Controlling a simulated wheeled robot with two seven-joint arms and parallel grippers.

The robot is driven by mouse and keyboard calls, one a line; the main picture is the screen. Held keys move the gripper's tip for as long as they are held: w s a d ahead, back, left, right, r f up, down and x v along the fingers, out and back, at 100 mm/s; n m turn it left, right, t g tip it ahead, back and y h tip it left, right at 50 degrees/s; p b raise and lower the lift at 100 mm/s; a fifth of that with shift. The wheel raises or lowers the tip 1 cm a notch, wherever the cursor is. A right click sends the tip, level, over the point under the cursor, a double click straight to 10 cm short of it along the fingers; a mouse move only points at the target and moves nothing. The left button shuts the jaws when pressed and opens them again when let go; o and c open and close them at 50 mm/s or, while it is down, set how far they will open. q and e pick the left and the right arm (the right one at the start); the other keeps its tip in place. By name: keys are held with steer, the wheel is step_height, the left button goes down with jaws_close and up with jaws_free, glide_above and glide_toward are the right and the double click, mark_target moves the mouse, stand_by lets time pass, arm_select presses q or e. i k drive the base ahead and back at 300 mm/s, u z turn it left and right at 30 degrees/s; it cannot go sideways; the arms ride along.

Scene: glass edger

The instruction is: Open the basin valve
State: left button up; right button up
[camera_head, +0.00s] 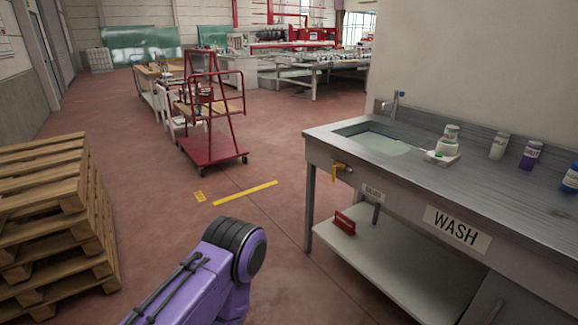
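The wash counter (335,135) stands at the right with a sunken basin (375,138) in its top, which holds pale greenish water or has a pale floor; I cannot tell which. A small yellow valve handle (341,166) sits on the front face of the counter below the basin, near its left end. A tap (394,103) rises behind the basin. A purple arm of mine comes in at the bottom centre, well apart from the valve. Neither of my grippers shows.
A lower shelf (400,265) under the counter carries a red-handled item (344,223). Bottles (499,146) stand on the countertop. Stacked wooden pallets (55,205) are at the left. A red cart (212,147) stands farther back. Floor left of the counter is clear.

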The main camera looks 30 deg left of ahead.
mark_target(334, 174)
steer(key=u, duration=0.45)
steer(key=i, duration=1.3)
steer(key=u, duration=0.15)
steer(key=k, duration=0.55)
steer(key=u, duration=1.1)
steer(key=i, duration=1.65)
steer(key=z, duration=0.95)
